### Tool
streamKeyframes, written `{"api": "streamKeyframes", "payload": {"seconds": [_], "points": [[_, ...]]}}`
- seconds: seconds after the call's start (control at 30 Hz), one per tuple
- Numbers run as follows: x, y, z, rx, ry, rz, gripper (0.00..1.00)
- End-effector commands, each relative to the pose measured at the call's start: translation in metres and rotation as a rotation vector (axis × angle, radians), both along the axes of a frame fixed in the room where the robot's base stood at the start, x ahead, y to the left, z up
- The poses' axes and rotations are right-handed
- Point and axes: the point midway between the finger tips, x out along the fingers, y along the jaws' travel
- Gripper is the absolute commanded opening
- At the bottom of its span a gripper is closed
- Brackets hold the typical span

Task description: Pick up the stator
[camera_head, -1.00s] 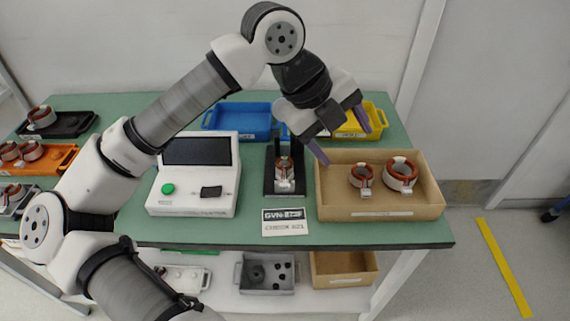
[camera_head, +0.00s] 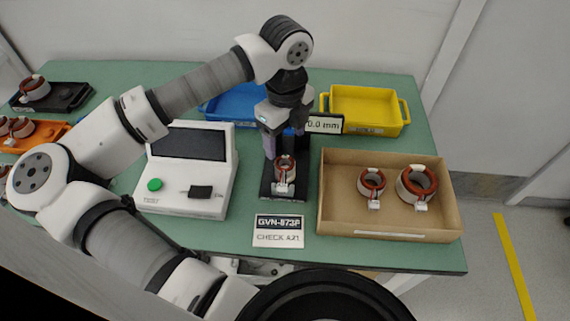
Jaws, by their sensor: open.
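A small stator (camera_head: 285,170) with a copper-red ring and a white connector stands on a black fixture (camera_head: 282,191) in the middle of the green table. My gripper (camera_head: 284,144) is open and empty, pointing down at the fixture, just above and behind this stator in the picture. One finger hangs at the stator's upper left. I cannot tell the exact gap between the fingers and the stator. Two more stators, a smaller one (camera_head: 371,184) and a larger one (camera_head: 416,186), sit in the cardboard box to the right.
A white tester (camera_head: 190,180) with a dark screen and green button stands left of the fixture. The cardboard box (camera_head: 390,233) is close on the right. Blue (camera_head: 232,108) and yellow (camera_head: 365,108) trays lie behind. A label card (camera_head: 278,231) lies in front. A "0.0 mm" display (camera_head: 325,124) stands behind.

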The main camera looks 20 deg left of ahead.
Motion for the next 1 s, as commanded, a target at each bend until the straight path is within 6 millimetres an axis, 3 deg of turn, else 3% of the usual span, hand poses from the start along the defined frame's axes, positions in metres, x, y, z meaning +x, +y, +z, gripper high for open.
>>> {"api": "streamKeyframes", "payload": {"seconds": [0.7,0.93,1.0], "points": [[-0.008,-0.002,-0.078,-0.003,-0.001,-0.001,0.69],[-0.008,-0.002,-0.081,-0.001,-0.002,-0.001,0.69],[-0.008,-0.002,-0.081,-0.001,-0.002,-0.001,0.62]]}}
